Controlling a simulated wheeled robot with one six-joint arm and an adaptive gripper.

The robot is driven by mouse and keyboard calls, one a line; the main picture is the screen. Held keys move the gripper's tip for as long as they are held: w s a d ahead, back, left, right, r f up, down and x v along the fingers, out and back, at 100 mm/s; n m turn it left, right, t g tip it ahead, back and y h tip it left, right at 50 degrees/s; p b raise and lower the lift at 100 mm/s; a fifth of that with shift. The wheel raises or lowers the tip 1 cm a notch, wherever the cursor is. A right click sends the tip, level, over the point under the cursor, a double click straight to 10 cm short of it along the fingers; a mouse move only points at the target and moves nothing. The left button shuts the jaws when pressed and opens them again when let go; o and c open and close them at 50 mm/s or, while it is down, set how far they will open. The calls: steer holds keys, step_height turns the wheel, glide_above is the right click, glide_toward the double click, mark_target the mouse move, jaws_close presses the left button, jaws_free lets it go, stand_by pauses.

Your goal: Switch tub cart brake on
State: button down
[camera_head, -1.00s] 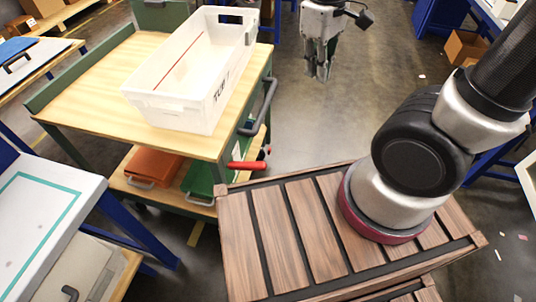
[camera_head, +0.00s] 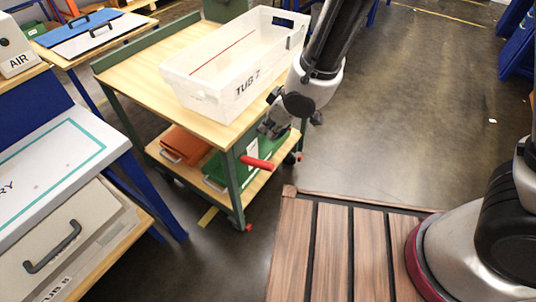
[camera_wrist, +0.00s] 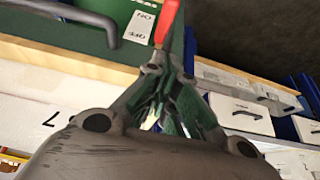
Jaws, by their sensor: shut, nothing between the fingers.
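The tub cart (camera_head: 140,70) has a wooden top, a green frame and a lower shelf. A white tub (camera_head: 215,98) marked TUB 7 stands on its top. The red brake lever (camera_head: 257,163) sticks out at the cart's near right corner. In the wrist view the red lever (camera_wrist: 166,20) is beside a white label (camera_wrist: 140,26) with upside-down ON and OFF lettering. My gripper (camera_head: 267,130) is shut and empty, just above the lever at the cart's right side. In the wrist view my fingertips (camera_wrist: 168,68) appear close to the lever's end; I cannot tell whether they touch.
Orange (camera_head: 185,146) and green (camera_head: 213,170) cases lie on the lower shelf. A slatted wooden deck (camera_head: 335,250) carries my arm.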

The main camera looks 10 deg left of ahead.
stand_by(0.3)
glide_above(256, 160)
steer(key=f, duration=0.6)
steer(key=d+f, duration=0.1)
steer(key=f, duration=0.2)
steer(key=shift+s+f, duration=0.15)
steer(key=shift+s, duration=0.1)
steer(key=shift+s+d+f, duration=0.1)
steer(key=shift+d+f, duration=0.1)
steer(key=shift+f, duration=0.4)
steer(key=shift+s+d+f, duration=0.1)
steer(key=shift+d+f, duration=0.1)
steer(key=shift+f, duration=0.35)
steer(key=shift+d+f, duration=0.15)
steer(key=shift+f, duration=0.45)
